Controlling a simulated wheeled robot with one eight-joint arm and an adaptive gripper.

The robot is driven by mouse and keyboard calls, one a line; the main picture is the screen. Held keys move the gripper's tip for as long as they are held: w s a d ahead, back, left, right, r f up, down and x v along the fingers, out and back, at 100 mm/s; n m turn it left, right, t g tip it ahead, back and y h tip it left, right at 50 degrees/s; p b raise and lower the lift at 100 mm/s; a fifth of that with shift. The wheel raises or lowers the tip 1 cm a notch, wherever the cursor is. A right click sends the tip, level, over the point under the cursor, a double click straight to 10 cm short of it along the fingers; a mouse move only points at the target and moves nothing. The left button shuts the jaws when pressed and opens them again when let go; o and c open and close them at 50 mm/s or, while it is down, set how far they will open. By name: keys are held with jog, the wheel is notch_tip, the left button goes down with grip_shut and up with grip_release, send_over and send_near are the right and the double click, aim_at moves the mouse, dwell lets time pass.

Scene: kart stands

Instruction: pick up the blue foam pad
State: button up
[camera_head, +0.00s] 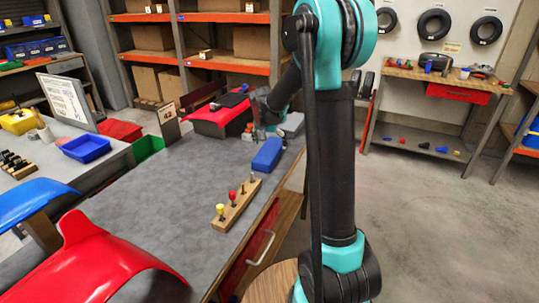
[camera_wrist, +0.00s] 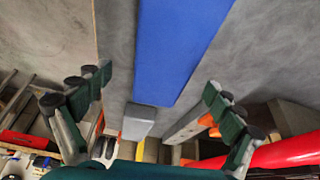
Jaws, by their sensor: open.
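The blue foam pad (camera_head: 267,154) is a long block lying on the grey tabletop near its right edge. In the wrist view the pad (camera_wrist: 178,45) runs from the top edge down between my two fingers, with clear space on both sides. My gripper (camera_wrist: 158,82) is open and empty, its dark green fingertips spread wider than the pad. In the head view my gripper (camera_head: 268,112) is over the far part of the table, beyond the pad and partly hidden by my arm. Contact with the pad cannot be seen.
A wooden block with coloured knobs (camera_head: 237,205) lies in front of the pad. A red seat-like part (camera_head: 222,118) lies behind to the left. A grey block (camera_wrist: 138,121) lies by the pad's end in the wrist view. The tabletop left of the pad is mostly clear.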

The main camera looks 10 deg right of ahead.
aim_at(270, 148)
jog(key=shift+a+x, duration=0.15)
jog(key=shift+x, duration=1)
jog(key=shift+a+x, duration=0.2)
jog(key=shift+x, duration=0.95)
jog(key=shift+c, duration=0.5)
jog(key=c, duration=1)
jog(key=shift+c, duration=0.2)
